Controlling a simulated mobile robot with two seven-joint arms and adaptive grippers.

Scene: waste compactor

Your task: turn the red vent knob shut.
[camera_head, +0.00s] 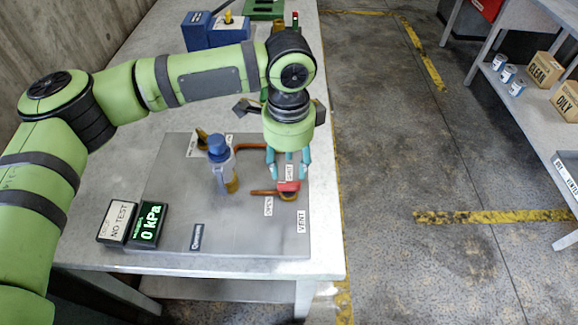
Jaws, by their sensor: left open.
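The red vent knob (289,187) sits near the right edge of the grey panel (200,215) on the table, beside labels reading OPEN, SHUT and VENT. A copper pipe runs to its left. My left gripper (288,172) points down over the knob, with its teal fingers apart just above and behind it. I cannot tell whether a fingertip touches the knob. The wrist hides part of the panel behind it. My right gripper is not in view.
A gauge display (148,222) reads 0 kPa beside a NO TEST sign (117,220). Blue boxes (215,32) stand at the back.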

